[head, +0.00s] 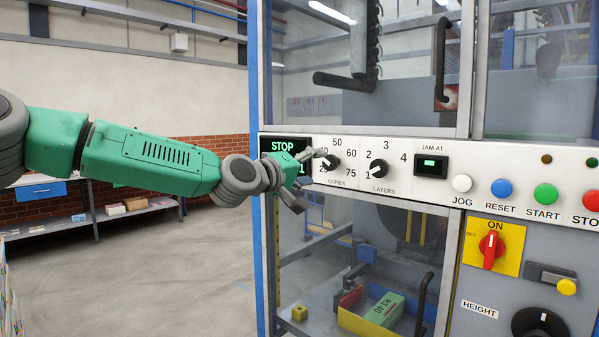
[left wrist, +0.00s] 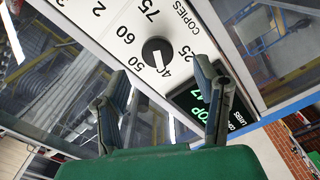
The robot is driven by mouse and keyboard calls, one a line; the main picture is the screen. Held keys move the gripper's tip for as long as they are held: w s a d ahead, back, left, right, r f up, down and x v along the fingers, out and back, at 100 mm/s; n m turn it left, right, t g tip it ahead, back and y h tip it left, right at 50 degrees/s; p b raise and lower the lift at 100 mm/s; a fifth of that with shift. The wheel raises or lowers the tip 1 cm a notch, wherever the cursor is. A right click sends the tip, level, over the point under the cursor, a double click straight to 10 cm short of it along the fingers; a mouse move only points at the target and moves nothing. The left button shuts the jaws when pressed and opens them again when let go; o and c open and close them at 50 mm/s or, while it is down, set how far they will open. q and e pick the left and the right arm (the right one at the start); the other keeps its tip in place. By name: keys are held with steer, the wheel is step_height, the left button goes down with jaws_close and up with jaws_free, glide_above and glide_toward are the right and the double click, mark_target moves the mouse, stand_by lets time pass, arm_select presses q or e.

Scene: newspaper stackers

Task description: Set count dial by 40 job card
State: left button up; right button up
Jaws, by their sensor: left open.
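The black COPIES dial (head: 330,162) is a round knob on the white panel, ringed by numbers including 50, 60 and 75. In the left wrist view the dial (left wrist: 157,51) shows a small white mark, and 40 and 50 are printed on the side nearest my fingers. I cannot clearly identify a job card.
A LAYERS dial (head: 379,168) sits right of COPIES. Push buttons and a red switch (head: 491,250) are further right. A green display (head: 284,147) reads STOP. Behind the lower glass lies a green block (head: 385,309) with inverted print. Floor at left is open.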

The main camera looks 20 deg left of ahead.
arm_select(q)
steer(key=v, duration=0.5)
steer(key=shift+w+a+f, duration=0.1)
steer(key=shift+w+a, duration=0.05)
steer(key=shift+a, duration=0.05)
steer(key=shift+d, duration=0.15)
